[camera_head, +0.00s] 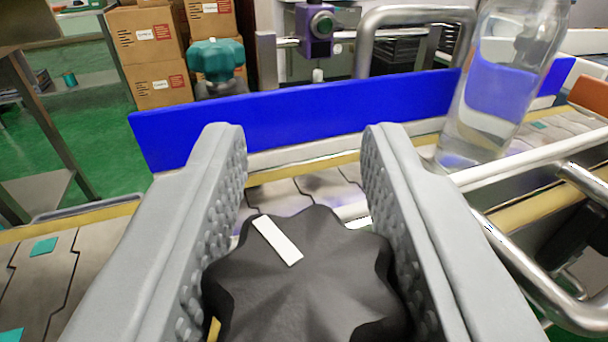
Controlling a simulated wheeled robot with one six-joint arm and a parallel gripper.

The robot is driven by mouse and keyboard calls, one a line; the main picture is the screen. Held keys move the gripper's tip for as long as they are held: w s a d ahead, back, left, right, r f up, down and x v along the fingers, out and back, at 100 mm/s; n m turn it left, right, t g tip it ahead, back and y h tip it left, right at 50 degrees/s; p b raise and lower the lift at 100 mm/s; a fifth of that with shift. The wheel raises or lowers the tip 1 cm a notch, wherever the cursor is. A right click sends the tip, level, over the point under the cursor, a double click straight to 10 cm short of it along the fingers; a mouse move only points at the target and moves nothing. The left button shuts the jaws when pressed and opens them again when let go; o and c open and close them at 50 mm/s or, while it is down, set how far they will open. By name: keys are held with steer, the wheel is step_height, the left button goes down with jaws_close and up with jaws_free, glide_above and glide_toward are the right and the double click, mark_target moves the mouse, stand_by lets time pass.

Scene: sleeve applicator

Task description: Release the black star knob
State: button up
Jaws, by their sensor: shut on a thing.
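The black star knob (310,290) fills the bottom middle of the view. It has rounded lobes and a white bar mark on its top. My gripper (305,150) has its two grey fingers on either side of the knob. Their dimpled inner pads press on its left and right lobes, and the fingertips reach past it. My gripper is shut on the knob. The knob's underside and its stem are hidden.
A blue guide rail (290,120) runs across behind the knob, along a conveyor (40,270) of grey plates. A clear bottle (495,90) stands at the right near metal rails (540,155). A teal knob (216,60) and cardboard boxes (147,45) are farther back.

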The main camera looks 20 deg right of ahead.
steer(key=shift+a+n+t+y, duration=0.2)
steer(key=shift+n+y, duration=0.95)
steer(key=shift+y, duration=0.65)
steer(key=shift+a+n+t+y, duration=0.1)
steer(key=shift+n+t+y, duration=0.1)
steer(key=shift+n+y, duration=1.3)
steer(key=n+y, duration=0.1)
steer(key=y, duration=0.1)
steer(key=n+g+y, duration=0.1)
steer(key=y, duration=0.1)
steer(key=n+y, duration=0.1)
steer(key=y, duration=0.1)
steer(key=shift+a+n+g+y, duration=0.25)
steer(key=shift+a+g+y, duration=0.05)
steer(key=shift+g+y, duration=0.1)
steer(key=n+g+y, duration=0.1)
steer(key=y, duration=0.1)
steer(key=n+g+y, duration=0.4)
steer(key=shift+s+a, duration=0.25)
steer(key=shift+a, duration=0.1)
steer(key=shift+s+a+n+g+y, duration=0.1)
steer(key=shift+n+g+y, duration=0.55)
steer(key=shift+g, duration=0.2)
steer(key=shift+s+a+n+g+y, duration=0.1)
steer(key=shift+n+g+y, duration=0.5)
steer(key=shift+g, duration=0.25)
steer(key=shift+r+n, duration=0.1)
steer(key=shift+n, duration=0.15)
steer(key=o, duration=1)
